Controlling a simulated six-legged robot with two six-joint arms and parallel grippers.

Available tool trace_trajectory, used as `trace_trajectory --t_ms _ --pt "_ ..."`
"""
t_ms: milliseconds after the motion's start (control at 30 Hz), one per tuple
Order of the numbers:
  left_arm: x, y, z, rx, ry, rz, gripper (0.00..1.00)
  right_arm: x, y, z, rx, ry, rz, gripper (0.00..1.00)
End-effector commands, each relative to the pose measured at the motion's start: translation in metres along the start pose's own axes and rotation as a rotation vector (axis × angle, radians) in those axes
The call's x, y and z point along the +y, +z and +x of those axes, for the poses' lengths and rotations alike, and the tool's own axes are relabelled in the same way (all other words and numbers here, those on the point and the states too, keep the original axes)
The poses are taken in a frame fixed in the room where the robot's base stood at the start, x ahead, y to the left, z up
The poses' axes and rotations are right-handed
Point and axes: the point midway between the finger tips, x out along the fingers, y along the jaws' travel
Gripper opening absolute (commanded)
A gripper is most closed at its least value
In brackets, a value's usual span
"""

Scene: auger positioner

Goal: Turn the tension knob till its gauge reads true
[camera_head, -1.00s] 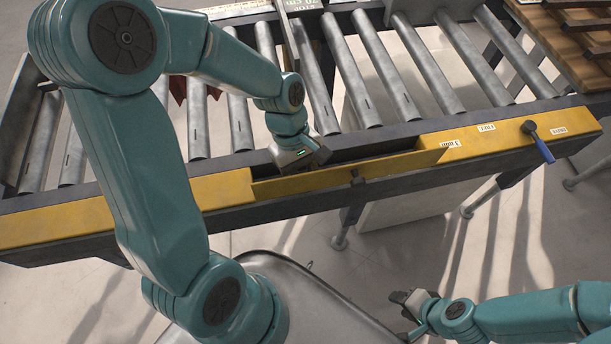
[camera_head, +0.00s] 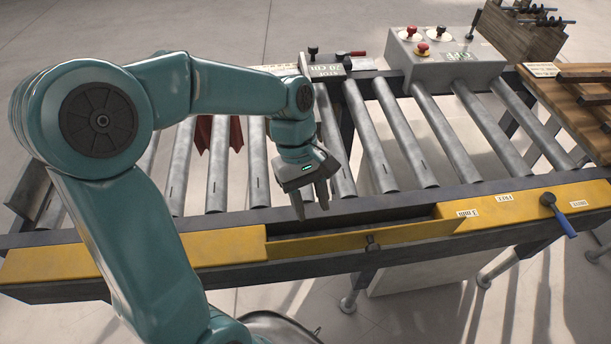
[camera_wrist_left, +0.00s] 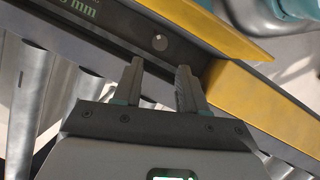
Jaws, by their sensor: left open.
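My left gripper (camera_head: 312,211) is open and empty, its fingers pointing down just behind the open recess in the yellow rail (camera_head: 125,257). In the left wrist view the gripper's fingertips (camera_wrist_left: 158,68) stand apart, close to the dark recess. Beyond them is a small round grey part with a light dot (camera_wrist_left: 159,42), perhaps the tension knob; the fingers appear clear of it. A dark panel with pale green "mm" lettering (camera_wrist_left: 76,9), perhaps the gauge, is cut off at the top left. My right gripper is out of view.
A blue-handled lever (camera_head: 562,218) is at the right of the rail. Rollers (camera_head: 383,158) lie behind, with a grey button box (camera_head: 440,62) at the back.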

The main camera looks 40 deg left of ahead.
Motion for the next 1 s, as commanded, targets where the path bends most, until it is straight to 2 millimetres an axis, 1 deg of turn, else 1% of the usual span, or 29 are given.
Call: trace_trajectory --t_ms 33,133,200,333,467,1000 --pt "0.001 0.0 -0.013 0.003 0.005 0.0 0.41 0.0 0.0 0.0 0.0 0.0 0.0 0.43" --pt "0.001 0.0 -0.034 0.003 0.005 0.0 0.41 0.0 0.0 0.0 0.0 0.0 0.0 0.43" --pt "0.001 0.0 -0.045 0.002 0.003 0.0 0.41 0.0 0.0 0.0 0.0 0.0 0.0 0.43" --pt "0.0 0.0 -0.058 0.001 0.001 0.0 0.41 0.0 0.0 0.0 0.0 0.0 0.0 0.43" --pt "0.0 0.0 -0.062 0.0 0.001 0.0 0.41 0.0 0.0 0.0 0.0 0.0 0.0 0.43" --pt "0.0 0.0 -0.062 0.0 0.0 0.0 0.41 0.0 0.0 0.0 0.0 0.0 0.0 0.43"
